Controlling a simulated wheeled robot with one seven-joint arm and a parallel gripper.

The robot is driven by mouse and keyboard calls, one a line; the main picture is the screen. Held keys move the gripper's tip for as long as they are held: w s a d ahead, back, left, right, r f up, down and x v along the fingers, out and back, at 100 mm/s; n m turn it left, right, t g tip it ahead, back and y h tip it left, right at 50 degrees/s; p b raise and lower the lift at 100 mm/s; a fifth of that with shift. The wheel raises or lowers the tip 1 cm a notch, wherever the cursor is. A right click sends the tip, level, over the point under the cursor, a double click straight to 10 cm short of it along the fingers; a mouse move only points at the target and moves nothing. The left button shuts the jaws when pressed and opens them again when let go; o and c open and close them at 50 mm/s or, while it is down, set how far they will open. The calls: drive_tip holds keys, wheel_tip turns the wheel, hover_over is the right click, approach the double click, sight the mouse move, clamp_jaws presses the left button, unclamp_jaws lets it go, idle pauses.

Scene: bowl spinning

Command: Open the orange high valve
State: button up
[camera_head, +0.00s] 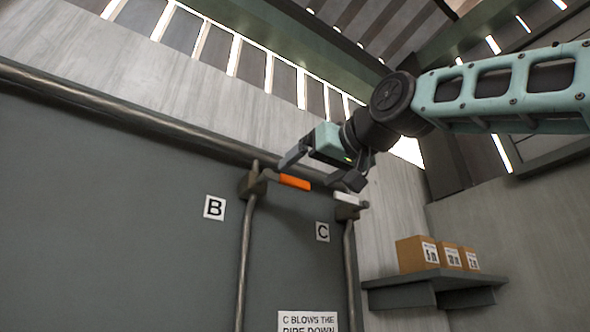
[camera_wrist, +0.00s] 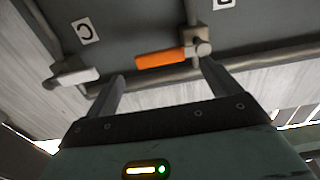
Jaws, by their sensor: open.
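The orange valve handle (camera_head: 295,182) sticks out sideways from a valve body (camera_head: 252,181) at the top of a thin vertical pipe, near label B. It also shows in the wrist view (camera_wrist: 160,59), lying across the picture between my fingertips and seemingly a little beyond them. My gripper (camera_head: 319,170) is open and empty, just above and beside the handle in the head view. In the wrist view, my gripper (camera_wrist: 163,72) has its two fingers spread on either side of most of the handle. Contact cannot be told.
A white valve handle (camera_head: 348,198) is close by on the right, near label C (camera_head: 322,232); it is beside one finger in the wrist view (camera_wrist: 78,76). A thick horizontal pipe (camera_head: 130,115) runs along the panel top. A shelf (camera_head: 435,280) with boxes stands lower right.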

sight(296, 182)
drive_tip(key=p+x, duration=0.3)
drive_tip(key=x, duration=0.2)
drive_tip(key=shift+w+a+r, duration=0.1)
drive_tip(key=shift+r, duration=0.05)
drive_tip(key=shift+w+a, duration=0.25)
drive_tip(key=shift+w, duration=0.15)
drive_tip(key=c, duration=1.4)
drive_tip(key=shift+f, duration=0.2)
drive_tip(key=shift+s+f, duration=0.1)
